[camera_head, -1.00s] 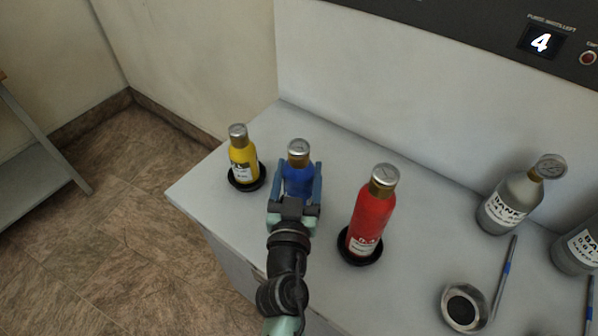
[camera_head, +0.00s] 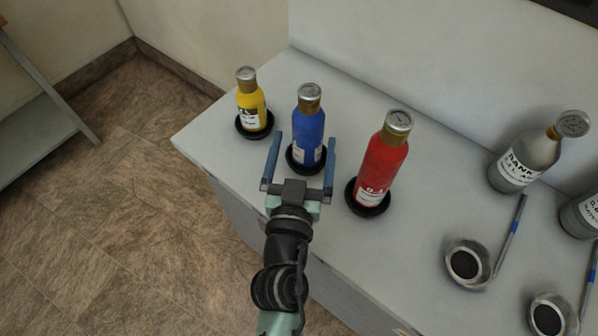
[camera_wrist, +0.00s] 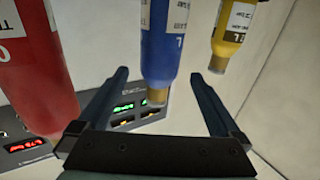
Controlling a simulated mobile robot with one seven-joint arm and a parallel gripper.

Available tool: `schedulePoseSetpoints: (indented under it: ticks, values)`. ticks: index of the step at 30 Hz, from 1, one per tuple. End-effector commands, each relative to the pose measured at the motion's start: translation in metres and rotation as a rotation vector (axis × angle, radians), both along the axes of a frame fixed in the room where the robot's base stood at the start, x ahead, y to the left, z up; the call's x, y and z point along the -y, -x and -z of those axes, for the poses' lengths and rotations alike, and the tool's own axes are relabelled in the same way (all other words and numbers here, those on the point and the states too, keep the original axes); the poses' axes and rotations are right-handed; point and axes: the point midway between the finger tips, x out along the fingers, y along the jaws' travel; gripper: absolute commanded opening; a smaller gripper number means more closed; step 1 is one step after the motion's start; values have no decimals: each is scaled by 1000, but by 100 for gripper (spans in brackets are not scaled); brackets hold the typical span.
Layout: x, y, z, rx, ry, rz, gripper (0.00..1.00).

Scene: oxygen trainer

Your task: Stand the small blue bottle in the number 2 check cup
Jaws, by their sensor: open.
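The small blue bottle (camera_head: 308,130) stands upright in a black round holder (camera_head: 293,166) on the grey bench, between the yellow and red bottles. My gripper (camera_head: 306,137) is open, with one finger at each side of the blue bottle, pointing toward it from the front. I see gaps beside the bottle, so it is not clamped. In the wrist view, which looks upside down, the blue bottle (camera_wrist: 160,45) hangs between the spread fingers. Two metal cups with dark insides, one (camera_head: 467,264) and a second (camera_head: 551,316), are at the right; I can read no number on them.
A yellow bottle (camera_head: 251,108) and a red bottle (camera_head: 381,168) stand close on either side in black holders. Grey bottles (camera_head: 526,158) and thin rods (camera_head: 509,238) are at the right. The bench's front edge lies under my arm. A display panel (camera_wrist: 125,112) shows in the wrist view.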

Motion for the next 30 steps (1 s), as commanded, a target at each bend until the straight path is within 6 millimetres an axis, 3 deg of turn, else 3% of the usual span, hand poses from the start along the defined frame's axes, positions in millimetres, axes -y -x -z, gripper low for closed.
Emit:
schedulePoseSetpoints:
  ticks: [3, 9, 23, 26, 29, 30]
  values:
    - [-2, 22, 4, -2, -1, 1, 100]
    - [-5, 45, 2, -2, 0, 0, 100]
    - [-5, 53, -4, 8, 0, 2, 100]
    - [1, 41, -29, 54, 1, 13, 100]
    - [12, 22, -82, 147, -1, 34, 100]
    - [16, 14, -111, 195, -4, 41, 100]
